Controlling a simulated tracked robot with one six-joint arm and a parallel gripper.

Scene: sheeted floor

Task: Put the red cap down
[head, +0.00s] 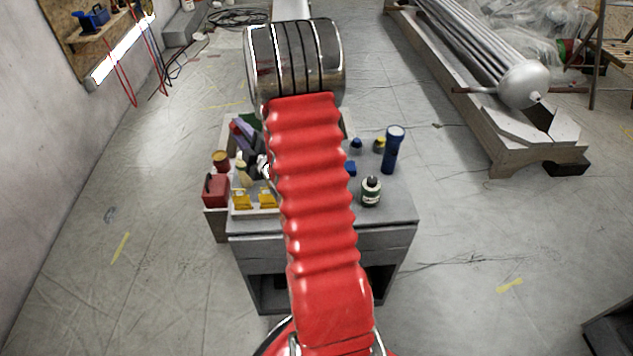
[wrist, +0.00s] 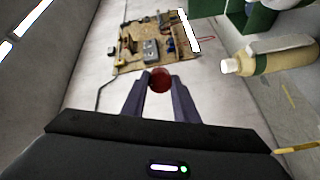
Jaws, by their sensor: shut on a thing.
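In the wrist view my gripper (wrist: 160,86) is shut on the red cap (wrist: 160,79), a dark red round piece held between the two fingertips. The fingers sit on its left and right sides. I see no surface touching the cap.
A beige bottle (wrist: 270,60) shows in the wrist view.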

